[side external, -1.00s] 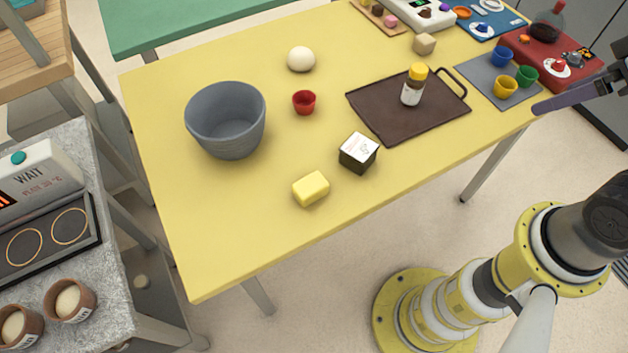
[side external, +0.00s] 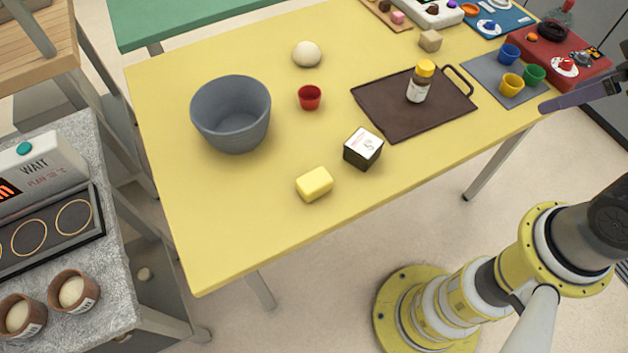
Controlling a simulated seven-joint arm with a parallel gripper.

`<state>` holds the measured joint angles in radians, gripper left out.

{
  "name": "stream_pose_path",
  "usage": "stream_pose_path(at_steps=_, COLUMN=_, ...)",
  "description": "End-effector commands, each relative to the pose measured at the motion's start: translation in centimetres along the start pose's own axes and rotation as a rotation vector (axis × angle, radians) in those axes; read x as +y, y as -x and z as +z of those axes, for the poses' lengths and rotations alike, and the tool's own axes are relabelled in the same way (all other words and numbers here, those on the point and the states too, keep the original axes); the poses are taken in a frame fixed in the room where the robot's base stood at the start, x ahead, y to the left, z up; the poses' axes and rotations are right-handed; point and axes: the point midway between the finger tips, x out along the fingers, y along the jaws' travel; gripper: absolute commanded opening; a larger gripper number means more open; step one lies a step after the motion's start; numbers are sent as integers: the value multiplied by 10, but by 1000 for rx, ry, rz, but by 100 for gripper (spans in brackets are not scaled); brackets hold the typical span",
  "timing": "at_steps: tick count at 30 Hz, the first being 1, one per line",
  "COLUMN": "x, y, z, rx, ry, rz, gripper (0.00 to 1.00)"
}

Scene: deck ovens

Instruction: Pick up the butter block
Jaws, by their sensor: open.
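The butter block (side external: 315,184) is a small pale yellow block. It lies flat on the yellow table (side external: 225,230) near its front edge, with nothing touching it. My gripper (side external: 580,97) shows only in part at the right edge of the side view, as a long grey-purple finger by the table's right end. It is open and far to the right of the butter. The rest of the gripper is cut off or hidden.
A dark box with a white top (side external: 363,148) stands close behind and right of the butter. A grey bowl (side external: 232,114), a red cup (side external: 309,97), a white ball (side external: 306,54) and a brown tray (side external: 377,106) with a bottle (side external: 420,82) stand farther back. The table left of the butter is clear.

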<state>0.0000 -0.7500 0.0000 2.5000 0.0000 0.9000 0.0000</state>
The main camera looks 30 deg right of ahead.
Motion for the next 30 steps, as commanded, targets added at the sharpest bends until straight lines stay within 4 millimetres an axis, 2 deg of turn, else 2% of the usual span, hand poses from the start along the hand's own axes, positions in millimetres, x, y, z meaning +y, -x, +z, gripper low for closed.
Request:
stream_pose_path(at_steps=2, x=0, y=0, z=0, rx=0, ry=0, rz=0, gripper=88)
stream_pose_path(at_steps=11, x=0, y=0, z=0, rx=0, ry=-9, rz=0, gripper=88)
stream_pose_path(at_steps=14, x=0, y=0, z=0, rx=-2, ry=-75, rz=0, gripper=88)
stream_pose_path(at_steps=17, x=0, y=2, z=-1, rx=-3, ry=-227, rz=0, gripper=88)
stream_pose_path(at_steps=23, x=-2, y=20, z=-36, rx=24, ry=-663, rz=-13, gripper=88)
stream_pose_path(at_steps=30, x=-26, y=20, z=-100, rx=-52, ry=-1125, rz=-28, gripper=88)
